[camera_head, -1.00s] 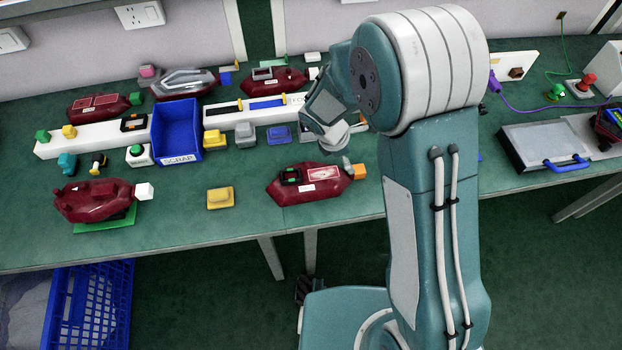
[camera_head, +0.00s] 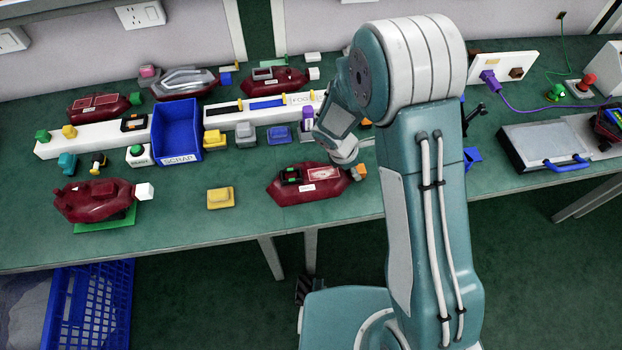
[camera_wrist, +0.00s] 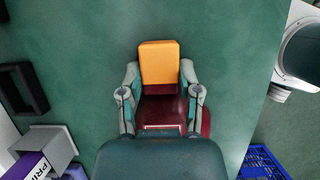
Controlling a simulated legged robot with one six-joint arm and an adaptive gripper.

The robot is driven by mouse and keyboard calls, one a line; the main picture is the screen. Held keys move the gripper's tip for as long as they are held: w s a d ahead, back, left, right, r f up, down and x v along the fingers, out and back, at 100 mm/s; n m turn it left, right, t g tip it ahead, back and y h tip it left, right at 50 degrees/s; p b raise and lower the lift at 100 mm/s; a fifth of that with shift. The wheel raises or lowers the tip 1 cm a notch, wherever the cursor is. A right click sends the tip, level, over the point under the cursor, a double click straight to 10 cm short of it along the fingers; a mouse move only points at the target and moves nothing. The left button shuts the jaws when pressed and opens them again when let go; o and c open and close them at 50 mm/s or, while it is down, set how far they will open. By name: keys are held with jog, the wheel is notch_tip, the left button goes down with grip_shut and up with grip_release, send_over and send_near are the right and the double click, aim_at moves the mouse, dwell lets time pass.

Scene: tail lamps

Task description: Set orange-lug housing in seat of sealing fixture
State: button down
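The dark red housing with an orange lug (camera_head: 302,188) lies on the green bench in front of my arm. Its orange lug (camera_wrist: 159,63) points up the picture in the wrist view, and its red body (camera_wrist: 160,108) is partly hidden by my gripper. My gripper (camera_wrist: 159,72) is down at the lug end, one finger on each side of the lug. The fingers look spread, with thin gaps beside the lug. In the head view my wrist hides the fingertips. I cannot tell for certain which thing is the sealing fixture.
Another red housing with a white lug (camera_head: 95,203) is at the left, over a green plate. A yellow block (camera_head: 220,198) lies between the two housings. A blue scrap bin (camera_head: 204,132) stands behind. A grey flat case (camera_head: 510,152) with a blue handle is at the right.

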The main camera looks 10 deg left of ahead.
dwell(0.3)
jog(key=shift+r, duration=0.55)
notch_tip(320, 180, up, 2)
jog(key=shift+r, duration=0.1)
jog(key=s+a+r, duration=0.7)
jog(key=s+r, duration=0.2)
jog(key=s, duration=0.3)
jog(key=shift+r, duration=0.35)
